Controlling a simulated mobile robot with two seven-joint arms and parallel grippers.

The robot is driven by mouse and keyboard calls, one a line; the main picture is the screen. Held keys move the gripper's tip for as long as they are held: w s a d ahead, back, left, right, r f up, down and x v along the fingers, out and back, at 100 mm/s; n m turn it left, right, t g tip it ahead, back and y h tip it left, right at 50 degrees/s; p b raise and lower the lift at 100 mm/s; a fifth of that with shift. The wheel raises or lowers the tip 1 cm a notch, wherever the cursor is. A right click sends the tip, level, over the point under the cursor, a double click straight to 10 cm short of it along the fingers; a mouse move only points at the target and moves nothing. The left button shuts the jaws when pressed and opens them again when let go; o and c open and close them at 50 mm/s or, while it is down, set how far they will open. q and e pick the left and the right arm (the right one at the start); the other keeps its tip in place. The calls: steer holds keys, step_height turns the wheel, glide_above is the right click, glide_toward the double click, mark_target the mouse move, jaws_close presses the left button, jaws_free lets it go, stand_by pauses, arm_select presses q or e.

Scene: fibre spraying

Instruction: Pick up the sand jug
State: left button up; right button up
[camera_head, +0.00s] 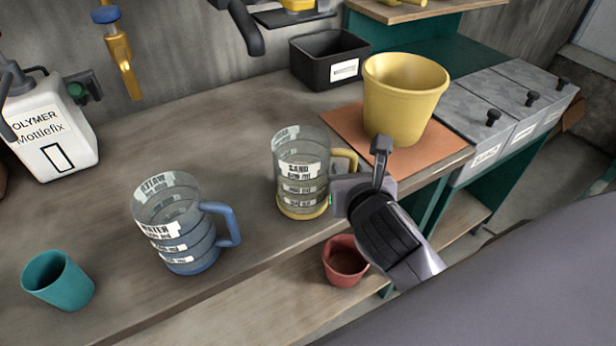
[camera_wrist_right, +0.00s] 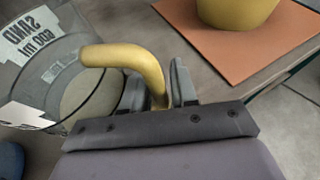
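The sand jug (camera_head: 301,172) is a clear measuring jug with a yellow base and yellow handle, labelled SAND. It stands upright on the workbench in the head view. Its yellow handle (camera_wrist_right: 128,58) curves in between my right fingers in the right wrist view. My right gripper (camera_head: 364,172) is at the handle side of the jug; its fingers (camera_wrist_right: 158,88) are apart, one on each side of the handle, and look open. Whether either finger touches the handle is hard to tell. My left gripper is not in view.
A water jug (camera_head: 178,225) with a blue handle stands left of the sand jug, with a teal cup (camera_head: 58,281) beyond it. A yellow bucket (camera_head: 403,97) stands on an orange board (camera_head: 346,126) behind the gripper. A red pot (camera_head: 344,262) sits below the bench edge. A black bin (camera_head: 325,62) is behind.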

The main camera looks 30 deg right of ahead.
steer(key=shift+w, duration=0.1)
steer(key=shift+c, duration=0.2)
jaws_close()
stand_by(1.1)
steer(key=shift+r, duration=0.1)
